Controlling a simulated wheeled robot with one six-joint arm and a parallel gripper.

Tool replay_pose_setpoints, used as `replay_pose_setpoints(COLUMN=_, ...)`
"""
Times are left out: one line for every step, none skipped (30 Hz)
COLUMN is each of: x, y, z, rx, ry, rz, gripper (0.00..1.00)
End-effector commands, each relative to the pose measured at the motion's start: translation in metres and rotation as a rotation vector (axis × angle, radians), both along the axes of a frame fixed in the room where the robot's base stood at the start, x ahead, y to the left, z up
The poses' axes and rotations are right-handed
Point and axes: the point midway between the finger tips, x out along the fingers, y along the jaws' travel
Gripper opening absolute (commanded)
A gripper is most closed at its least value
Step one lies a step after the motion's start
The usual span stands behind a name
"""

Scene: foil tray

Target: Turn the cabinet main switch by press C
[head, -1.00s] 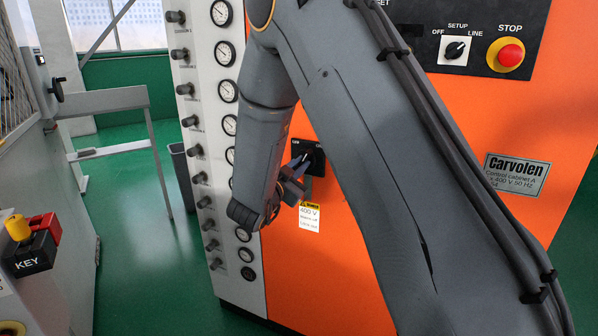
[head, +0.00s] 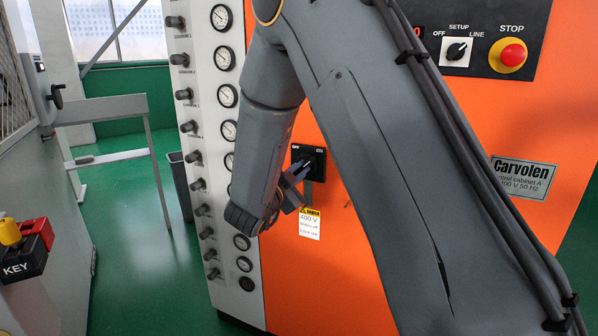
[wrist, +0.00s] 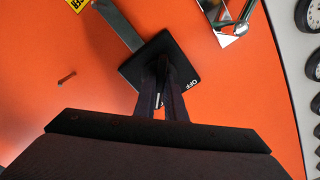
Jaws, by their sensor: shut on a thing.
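The main switch (head: 318,164) is a black square plate with a turning handle, low on the orange cabinet (head: 400,120). White lettering shows along its top edge in the head view. In the wrist view the switch plate (wrist: 141,67) sits tilted, with OFF readable at its right corner. My gripper (head: 301,172) reaches it from the lower left in the head view. In the wrist view my gripper (wrist: 163,84) has its two fingers closed on the handle, which is mostly hidden between them. The exact handle angle is hard to read.
A yellow 400 V warning label (head: 309,223) is below the switch. A small peg (head: 348,204) sticks out right of it. A gauge panel (head: 200,100) stands left. A STOP button (head: 513,55) and selector (head: 457,50) are at upper right. A metal handle (wrist: 232,20) shows near the switch.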

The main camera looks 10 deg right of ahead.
Motion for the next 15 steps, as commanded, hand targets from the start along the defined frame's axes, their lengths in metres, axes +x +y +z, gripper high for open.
replay_pose_setpoints(x=-0.0003, y=-0.0008, z=0.0006, rx=0.001, ry=-0.002, rz=-0.002, gripper=0.00)
replay_pose_setpoints(x=-0.0003, y=-0.0008, z=0.0006, rx=0.001, ry=-0.002, rz=-0.002, gripper=0.00)
replay_pose_setpoints(x=-0.0002, y=-0.0009, z=0.0006, rx=0.001, ry=-0.002, rz=-0.003, gripper=0.12)
replay_pose_setpoints(x=-0.0003, y=-0.0008, z=0.0006, rx=0.001, ry=-0.002, rz=-0.002, gripper=0.17)
replay_pose_setpoints(x=-0.0002, y=-0.0007, z=0.0006, rx=0.000, ry=-0.001, rz=-0.002, gripper=0.22)
replay_pose_setpoints(x=-0.0001, y=-0.0006, z=0.0006, rx=0.000, ry=-0.001, rz=-0.002, gripper=0.29)
replay_pose_setpoints(x=-0.0001, y=-0.0005, z=0.0006, rx=0.000, ry=-0.001, rz=-0.002, gripper=0.29)
replay_pose_setpoints(x=-0.0001, y=-0.0003, z=0.0004, rx=0.000, ry=-0.001, rz=-0.001, gripper=0.29)
replay_pose_setpoints(x=-0.0001, y=-0.0002, z=0.0004, rx=0.000, ry=-0.001, rz=-0.001, gripper=0.29)
replay_pose_setpoints(x=-0.0001, y=0.0000, z=0.0004, rx=0.000, ry=-0.001, rz=-0.001, gripper=0.29)
replay_pose_setpoints(x=-0.0001, y=0.0001, z=0.0003, rx=0.000, ry=-0.001, rz=-0.001, gripper=0.29)
replay_pose_setpoints(x=-0.0001, y=0.0002, z=0.0003, rx=0.000, ry=0.000, rz=0.000, gripper=0.29)
replay_pose_setpoints(x=0.0000, y=0.0003, z=0.0002, rx=0.000, ry=0.000, rz=0.000, gripper=0.29)
replay_pose_setpoints(x=-0.0001, y=0.0005, z=0.0001, rx=0.000, ry=0.000, rz=0.000, gripper=0.29)
replay_pose_setpoints(x=-0.0006, y=0.0010, z=0.0001, rx=0.000, ry=0.000, rz=0.000, gripper=0.29)
